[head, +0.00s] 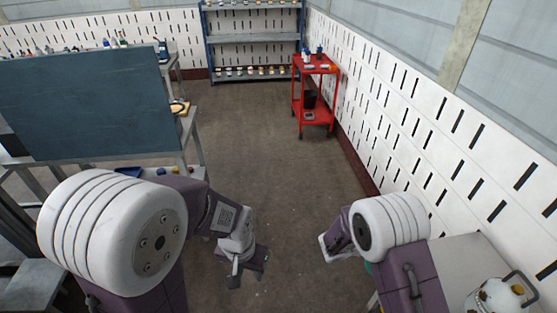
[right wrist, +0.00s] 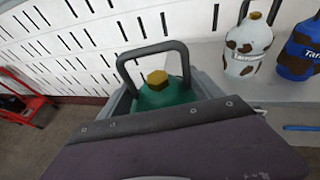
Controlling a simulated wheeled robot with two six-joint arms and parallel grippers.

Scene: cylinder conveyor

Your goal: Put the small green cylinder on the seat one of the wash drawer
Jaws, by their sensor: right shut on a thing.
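A green cylinder (right wrist: 160,94) with a yellow hexagonal cap and a dark loop handle shows in the right wrist view, its lower part hidden behind my purple wrist. My right gripper (right wrist: 166,88) is shut on it, with grey fingers on either side. In the head view only a sliver of green shows beside my right arm, and the right fingers are hidden. My left gripper (head: 248,268) hangs over the floor with its fingers apart and nothing between them. I cannot make out the wash drawer or its seat one.
A white, brown-patched cylinder (right wrist: 246,45) and a blue cylinder (right wrist: 300,48) stand on the grey table (head: 470,254) at the right. A red cart (head: 315,66) stands by the right wall. A blue-grey panel (head: 85,100) is at the left. The middle floor is clear.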

